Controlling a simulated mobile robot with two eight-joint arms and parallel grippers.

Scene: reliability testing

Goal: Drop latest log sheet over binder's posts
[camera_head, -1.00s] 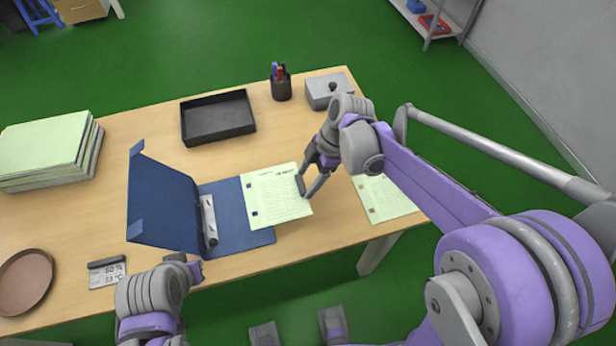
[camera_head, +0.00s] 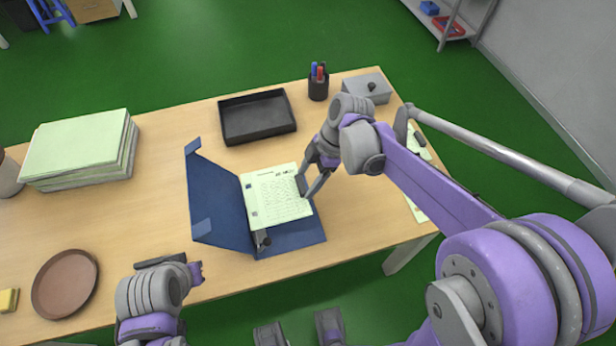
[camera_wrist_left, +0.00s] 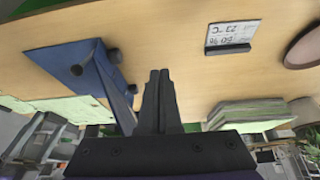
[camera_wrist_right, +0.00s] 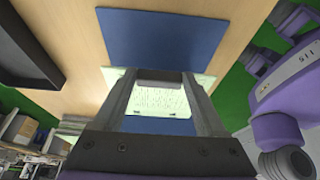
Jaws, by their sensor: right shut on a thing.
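The blue binder (camera_head: 292,240) lies open on the table, its cover (camera_head: 212,200) raised on the left. The sheet also shows between the fingers in the right wrist view (camera_wrist_right: 160,97). Two dark post knobs (camera_wrist_left: 76,70) show in the left wrist view. My left gripper (camera_wrist_left: 158,85) is shut and empty, near the table's front edge. Whether holes and posts line up is unclear.
Another green sheet (camera_head: 417,212) lies at the right, mostly behind my right arm. A black tray (camera_head: 257,134), pen cup (camera_head: 318,85) and grey box (camera_head: 366,89) stand at the back. A paper stack (camera_head: 80,150), brown plate (camera_head: 65,284) and small display (camera_wrist_left: 232,37) are leftward.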

